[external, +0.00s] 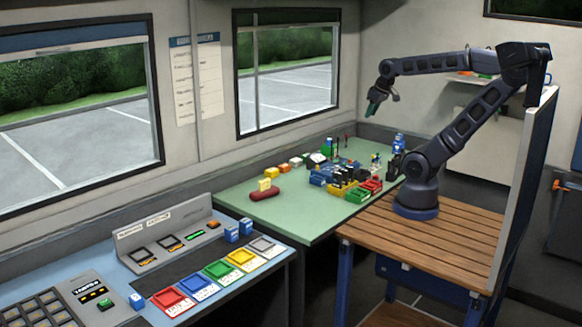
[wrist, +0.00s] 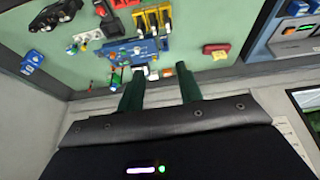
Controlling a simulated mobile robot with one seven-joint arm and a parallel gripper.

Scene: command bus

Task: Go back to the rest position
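My gripper (external: 376,103) is raised in the air above the far part of the green table (external: 240,212), well clear of the things on it. In the wrist view, the two dark green fingers of my gripper (wrist: 158,72) stand apart with nothing held between them. My arm rises from its base on the slatted wooden platform and reaches left with its forearm about level. The fingertips are small in the external view.
Bins and small parts (external: 345,180) crowd the table's right side. A dark red block (external: 264,193) lies near its front left. A blue console (external: 240,276) with coloured trays stands in front. A grey panel (external: 525,180) stands right of my arm; windows line the left wall.

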